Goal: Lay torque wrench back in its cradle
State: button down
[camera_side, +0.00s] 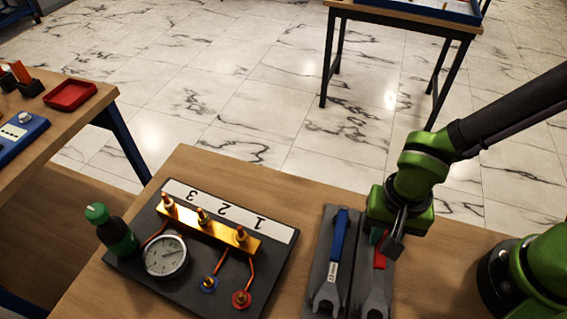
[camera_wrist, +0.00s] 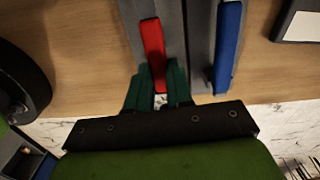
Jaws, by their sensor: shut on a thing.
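My gripper (camera_side: 384,240) is shut on the red handle of a grey open-ended wrench (camera_side: 376,300). In the wrist view the red handle (camera_wrist: 152,55) runs up from between my green fingertips (camera_wrist: 158,88). The wrench lies along the right slot of the dark grey cradle (camera_side: 328,225); I cannot tell whether it is fully seated or slightly above the base. A blue-handled wrench (camera_side: 337,245) lies in the left slot, and its handle shows in the wrist view (camera_wrist: 228,45). My gripper hides part of the red handle in the side view.
Left of the cradle stands a dark panel (camera_side: 128,262) with a gauge (camera_side: 166,255), a brass manifold (camera_side: 208,228) and a strip numbered 1 to 3. A green-capped bottle (camera_side: 117,232) stands at its left edge. Bare wooden table (camera_side: 440,250) lies right of the cradle.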

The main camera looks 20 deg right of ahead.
jog(key=shift+f, duration=0.55)
jog(key=c, duration=0.9)
grip_release()
jog(key=shift+c, duration=0.2)
notch_tip(320, 180, up, 17)
jog(key=shift+w, duration=0.1)
jog(key=w+d+r+n+t+y, duration=0.1)
jog(key=w+d+r+n+t, duration=0.1)
jog(key=d, duration=0.6)
jog(key=w+d+r+n+t+y, duration=0.1)
jog(key=w+d+r+n+t, duration=0.1)
jog(key=d+t, duration=0.3)
jog(key=d, duration=0.4)
jog(key=shift+d+r, duration=0.15)
